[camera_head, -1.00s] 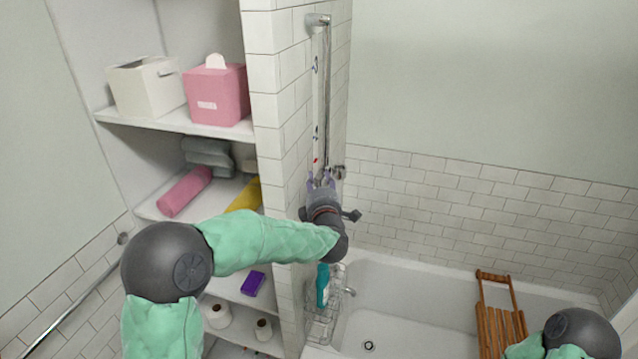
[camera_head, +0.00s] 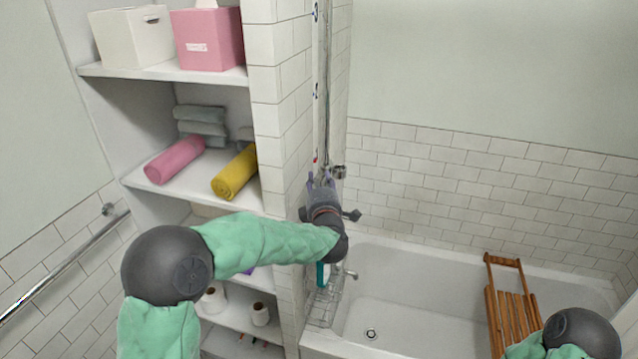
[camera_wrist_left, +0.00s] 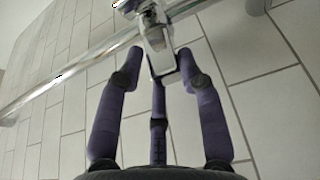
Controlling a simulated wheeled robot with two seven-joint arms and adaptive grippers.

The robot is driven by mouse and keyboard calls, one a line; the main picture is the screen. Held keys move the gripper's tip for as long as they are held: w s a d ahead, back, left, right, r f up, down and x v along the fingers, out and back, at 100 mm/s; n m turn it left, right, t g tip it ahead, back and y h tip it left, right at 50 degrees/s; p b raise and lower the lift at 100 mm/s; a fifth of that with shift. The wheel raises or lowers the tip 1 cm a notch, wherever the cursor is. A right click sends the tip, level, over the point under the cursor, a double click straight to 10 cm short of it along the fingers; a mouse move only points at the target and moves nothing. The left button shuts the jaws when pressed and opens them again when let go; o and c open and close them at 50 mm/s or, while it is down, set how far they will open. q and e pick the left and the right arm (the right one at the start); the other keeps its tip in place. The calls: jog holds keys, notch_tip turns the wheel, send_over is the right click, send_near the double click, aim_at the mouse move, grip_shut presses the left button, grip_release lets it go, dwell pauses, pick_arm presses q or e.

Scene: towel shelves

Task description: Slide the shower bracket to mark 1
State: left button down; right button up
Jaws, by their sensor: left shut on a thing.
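The shower bracket (camera_wrist_left: 158,42) is a chrome piece on a shiny rail (camera_wrist_left: 62,82), seen between my fingers in the left wrist view. In the head view the bracket (camera_head: 339,171) sits low on the upright rail (camera_head: 325,100) on the tiled wall end. My left gripper (camera_head: 321,178) is shut on it; its purple fingers also show in the left wrist view (camera_wrist_left: 160,75). A small red spot (camera_head: 314,160) shows just above the fingers. Small dark marks (camera_head: 315,90) line the wall beside the rail; their numbers are unreadable. My right gripper is out of view.
Shelves left of the wall hold boxes (camera_head: 207,40), a rolled yellow towel (camera_head: 235,172) and a pink one (camera_head: 174,160). A bathtub (camera_head: 420,300) with a wooden rack (camera_head: 510,310) lies right. A wire caddy (camera_head: 322,308) hangs below my left arm.

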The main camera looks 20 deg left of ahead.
pick_arm(q)
jog(key=shift+d+f, duration=0.3)
jog(key=shift+f, duration=0.3)
jog(key=c, duration=1.1)
grip_release()
jog(key=shift+o, duration=0.5)
jog(key=shift+r, duration=0.1)
jog(key=shift+r, duration=0.2)
jog(key=v, duration=1.2)
jog(key=shift+a, duration=0.15)
